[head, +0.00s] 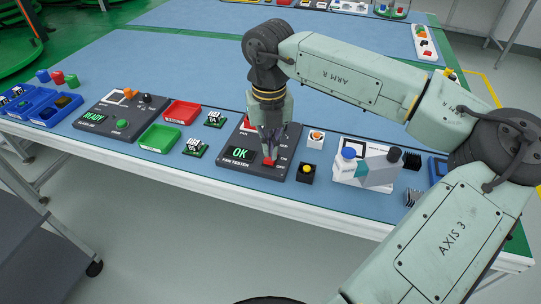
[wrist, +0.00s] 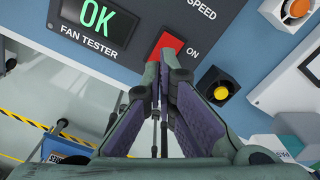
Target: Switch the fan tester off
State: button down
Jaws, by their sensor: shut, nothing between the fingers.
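The fan tester (head: 283,172) is a dark box near the table's front edge. Its display (head: 240,153) glows green with "OK", and it also shows in the wrist view (wrist: 97,20). A red rocker switch (wrist: 168,44) sits beside the "ON" label at the tester's front right; it also shows in the head view (head: 268,162). My gripper (wrist: 162,62) is shut and empty, pointing down with its fingertips at the red switch. The fingertips cover part of the switch, and I cannot tell whether they touch it.
A yellow button on a black box (head: 307,172) and an orange button on a white box (head: 315,137) stand to the right. Green circuit boards (head: 196,147) and red (head: 181,112) and green (head: 160,138) trays lie left. A white device (head: 364,180) stands farther right.

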aim_at(269, 160)
jog(key=shift+f+b, duration=1)
jog(key=shift+f, duration=0.1)
dwell(0.3)
jog(key=shift+r, duration=0.15)
jog(key=shift+r+p, duration=1.85)
jog(key=shift+r, duration=1.55)
